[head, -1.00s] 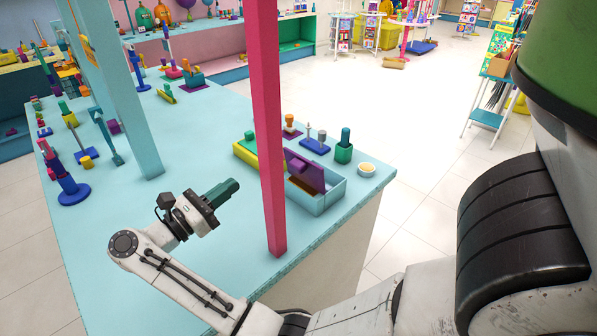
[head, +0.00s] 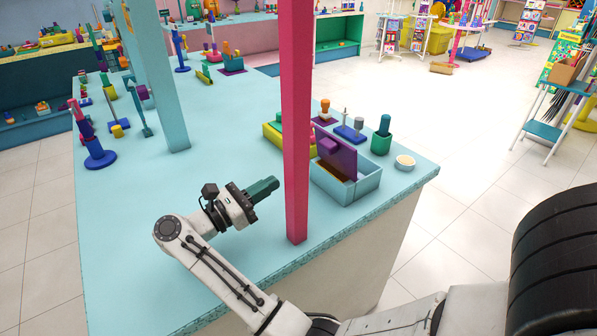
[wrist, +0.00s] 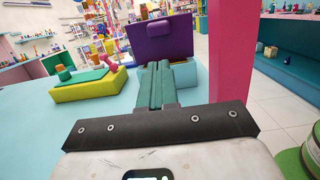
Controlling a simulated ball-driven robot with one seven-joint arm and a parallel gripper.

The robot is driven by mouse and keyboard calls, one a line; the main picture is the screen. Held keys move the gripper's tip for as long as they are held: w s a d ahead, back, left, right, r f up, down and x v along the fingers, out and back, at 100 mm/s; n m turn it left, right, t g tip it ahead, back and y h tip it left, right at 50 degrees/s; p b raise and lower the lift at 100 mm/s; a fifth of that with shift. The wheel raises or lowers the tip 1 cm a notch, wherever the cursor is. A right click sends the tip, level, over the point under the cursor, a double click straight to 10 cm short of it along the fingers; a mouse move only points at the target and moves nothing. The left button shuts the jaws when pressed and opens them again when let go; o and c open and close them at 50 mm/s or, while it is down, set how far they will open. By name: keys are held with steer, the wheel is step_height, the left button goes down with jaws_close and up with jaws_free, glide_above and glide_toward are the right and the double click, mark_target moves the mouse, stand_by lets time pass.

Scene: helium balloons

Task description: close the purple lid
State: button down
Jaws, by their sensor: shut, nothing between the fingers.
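The purple lid (head: 337,158) stands raised, open, at the back of a light blue box (head: 352,187) near the table's right corner. In the wrist view the lid (wrist: 155,42) shows upright just beyond my gripper (wrist: 160,66), with a purple block on its face. The box (wrist: 186,75) is partly hidden behind the fingers there. My gripper (head: 276,183) has green fingers pressed together with nothing between them. In the head view it is above the table, left of the pink post and apart from the lid.
A pink post (head: 296,120) rises between my gripper and the box; it is right of my fingers in the wrist view (wrist: 230,50). A yellow box (wrist: 90,85) stands left of the lid. The table's middle (head: 130,210) is clear.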

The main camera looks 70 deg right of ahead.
mark_target(324, 147)
steer(key=p+x, duration=0.5)
steer(key=x, duration=0.7)
steer(key=shift+s+d+r, duration=0.2)
steer(key=shift+s+d, duration=0.25)
steer(key=shift+d, duration=0.2)
steer(key=shift+s+d+r+t+y+p, duration=0.25)
steer(key=shift+d+r+t+y+p, duration=0.1)
steer(key=shift+r+y, duration=0.3)
steer(key=shift+s+d+b, duration=0.2)
steer(key=shift+d+b, duration=0.15)
steer(key=shift+b, duration=0.15)
steer(key=shift+s+d+r+b, duration=0.2)
steer(key=shift+d+b, duration=0.1)
steer(key=shift+b, duration=0.2)
steer(key=shift+s+d+r, duration=0.25)
steer(key=shift+d+r, duration=0.2)
steer(key=shift+r, duration=0.05)
